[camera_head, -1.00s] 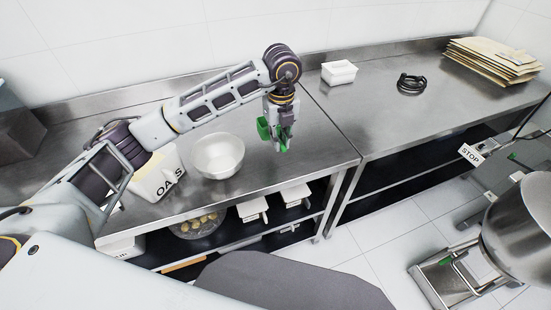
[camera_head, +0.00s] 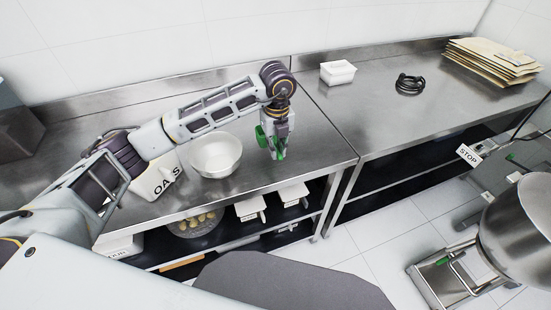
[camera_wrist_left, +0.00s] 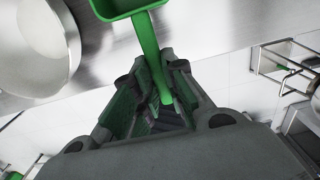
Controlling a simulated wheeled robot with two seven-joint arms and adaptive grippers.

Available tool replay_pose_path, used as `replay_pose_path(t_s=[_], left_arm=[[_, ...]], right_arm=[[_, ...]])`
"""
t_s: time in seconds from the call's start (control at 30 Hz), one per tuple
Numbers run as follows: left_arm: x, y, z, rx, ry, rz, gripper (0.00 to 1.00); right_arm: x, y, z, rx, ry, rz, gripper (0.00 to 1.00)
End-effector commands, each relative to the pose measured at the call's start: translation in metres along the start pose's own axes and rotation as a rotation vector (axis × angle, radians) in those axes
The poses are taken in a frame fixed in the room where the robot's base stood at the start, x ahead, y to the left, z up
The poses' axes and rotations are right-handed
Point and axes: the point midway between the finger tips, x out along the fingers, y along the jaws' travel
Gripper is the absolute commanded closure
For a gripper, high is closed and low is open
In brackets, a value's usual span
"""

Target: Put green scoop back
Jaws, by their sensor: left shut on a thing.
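My left gripper (camera_head: 277,153) is shut on the handle of the green scoop (camera_head: 262,136), over the steel table to the right of the white bowl (camera_head: 215,155). In the left wrist view the scoop's handle (camera_wrist_left: 150,50) runs down between the fingers of the gripper (camera_wrist_left: 160,90), and its cup sits at the top edge, partly cut off. In the head view the gripper hides part of the scoop. I cannot tell whether the scoop touches the table. My right gripper is not in view.
A white container marked OATS (camera_head: 157,183) stands left of the bowl. A white tub (camera_head: 337,72), a black cable coil (camera_head: 410,84) and stacked brown envelopes (camera_head: 495,60) lie on the right table (camera_head: 390,120). The mixer bowl (camera_head: 520,235) is at the lower right.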

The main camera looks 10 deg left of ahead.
Motion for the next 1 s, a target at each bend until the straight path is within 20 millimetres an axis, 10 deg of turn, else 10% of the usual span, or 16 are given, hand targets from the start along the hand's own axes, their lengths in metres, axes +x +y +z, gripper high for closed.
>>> replay_pose_path(t_s=[1.0], left_arm=[[0.059, 0.001, -0.001, -0.001, 0.0, 0.001, 1.0]], right_arm=[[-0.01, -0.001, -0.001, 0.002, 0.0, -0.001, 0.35]])
